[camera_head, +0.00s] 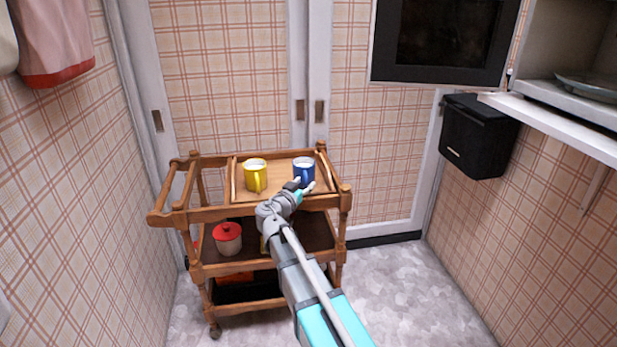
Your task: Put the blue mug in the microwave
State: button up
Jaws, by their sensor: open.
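The blue mug (303,166) stands upright on the top tray of a wooden cart, near its right end. My gripper (300,187) is open at the near side of the blue mug, close to its handle. I cannot tell whether the fingers touch the mug. The microwave (566,38) is at the upper right on a white shelf, partly cut off by the frame. Its dark door (445,40) stands wide open. A turntable plate (590,86) shows inside.
A yellow mug (255,174) stands left of the blue mug on the cart (200,214). A red-lidded pot (228,238) is on the middle shelf. A black box (478,135) hangs on the right wall below the white shelf (560,127). The floor right of the cart is clear.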

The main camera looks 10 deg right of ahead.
jog(key=shift+w+d, duration=0.35)
jog(key=shift+w, duration=0.1)
grip_shut()
dwell(0.3)
